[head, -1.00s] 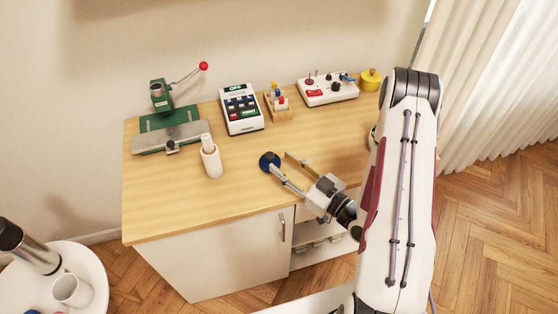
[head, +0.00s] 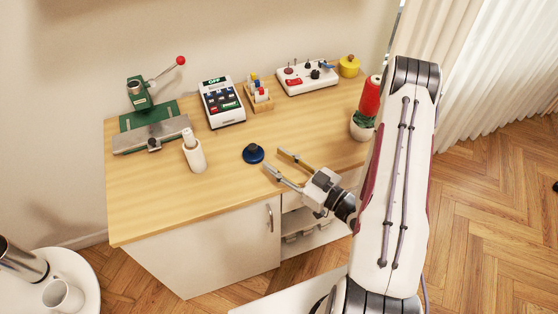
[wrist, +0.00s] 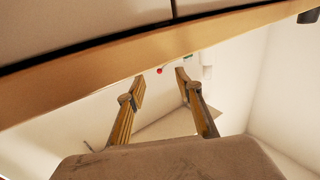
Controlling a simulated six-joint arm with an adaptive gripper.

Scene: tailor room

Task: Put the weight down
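The weight (head: 253,155) is a dark blue round piece with a black top. It stands on the wooden table in the head view, near the middle of the front part. My gripper (head: 273,159) is open, its two fingers spread apart with nothing between them. The fingertips are to the right of the weight, with a small visible gap from it. The wrist view shows both open fingers (wrist: 158,76) and no weight between them.
On the wooden table (head: 150,205) stand a green press (head: 146,115), a white spool (head: 194,155), a keypad box (head: 222,103), a small rack (head: 258,100), a control panel (head: 306,78), a yellow pot-like object (head: 349,66) and a potted red cactus (head: 370,98). The left front is clear.

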